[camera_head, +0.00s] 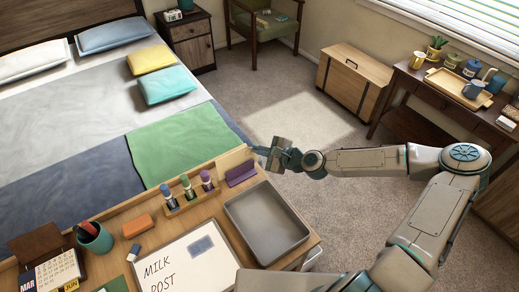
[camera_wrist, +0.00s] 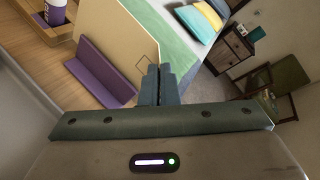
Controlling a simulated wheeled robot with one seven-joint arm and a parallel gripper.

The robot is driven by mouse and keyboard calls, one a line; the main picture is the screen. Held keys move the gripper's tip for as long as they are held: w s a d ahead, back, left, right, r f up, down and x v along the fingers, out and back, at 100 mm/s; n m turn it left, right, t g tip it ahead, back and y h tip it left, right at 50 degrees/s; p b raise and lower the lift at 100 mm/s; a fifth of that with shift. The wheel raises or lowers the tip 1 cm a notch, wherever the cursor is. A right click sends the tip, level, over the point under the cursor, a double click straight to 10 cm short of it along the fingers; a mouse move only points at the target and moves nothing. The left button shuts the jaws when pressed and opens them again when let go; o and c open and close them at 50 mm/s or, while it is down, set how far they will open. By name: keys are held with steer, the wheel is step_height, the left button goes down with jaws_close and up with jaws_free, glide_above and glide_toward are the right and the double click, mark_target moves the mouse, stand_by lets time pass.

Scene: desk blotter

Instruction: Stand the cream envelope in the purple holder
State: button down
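The cream envelope (camera_wrist: 118,28) is upright in the wrist view, with a small square outline near its corner by my fingers. My gripper (camera_wrist: 160,84) is shut on that end of it. In the head view, my gripper (camera_head: 259,151) is at the desk's far right corner, and the envelope (camera_head: 233,157) reaches left from it. The purple holder (camera_head: 241,174) stands on the desk just in front of the envelope; it also shows in the wrist view (camera_wrist: 100,72). The envelope's lower edge is partly hidden, and I cannot tell whether it touches the holder.
A grey tray (camera_head: 266,252) lies right in front of the holder. A wooden rack (camera_head: 190,204) with several markers stands to its left. A whiteboard (camera_head: 183,264), an orange block (camera_head: 138,226) and a pen cup (camera_head: 97,239) are further left. The bed (camera_head: 60,130) is beyond the desk.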

steer(key=shift+f, duration=0.45)
steer(key=c, duration=1.6)
jaws_free()
steer(key=shift+d, duration=0.1)
steer(key=b+v, duration=0.2)
steer(key=v, duration=1.1)
steer(key=shift+s+d+r, duration=0.2)
steer(key=shift+d, duration=0.05)
